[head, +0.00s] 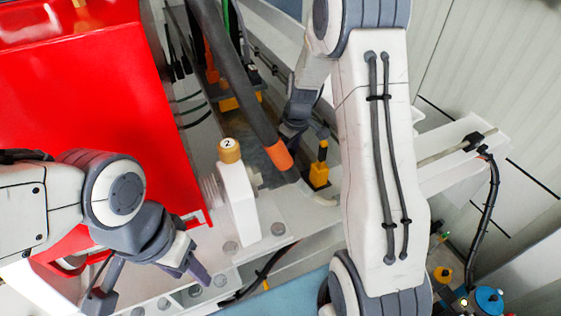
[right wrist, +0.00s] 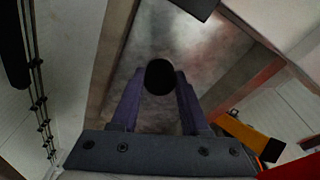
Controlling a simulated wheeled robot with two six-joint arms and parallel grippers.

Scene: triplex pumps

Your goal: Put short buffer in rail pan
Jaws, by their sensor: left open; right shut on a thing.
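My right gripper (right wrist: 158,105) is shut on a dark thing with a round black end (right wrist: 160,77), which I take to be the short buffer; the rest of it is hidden. In the head view my right gripper (head: 292,128) points down behind my forearm, and what it holds cannot be made out. Below it is a grey metallic trough between pale rails, which looks like the rail pan (right wrist: 205,52). The gap between the held thing and the pan floor cannot be judged. My left gripper (head: 148,284) is open and empty at the lower left.
A yellow block with a black stem (head: 319,172) stands beside the right gripper; a yellow-orange part also shows in the right wrist view (right wrist: 245,132). A white bracket with a knob marked 2 (head: 230,150), a thick dark hose (head: 235,75) and a red housing (head: 80,110) are close by.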

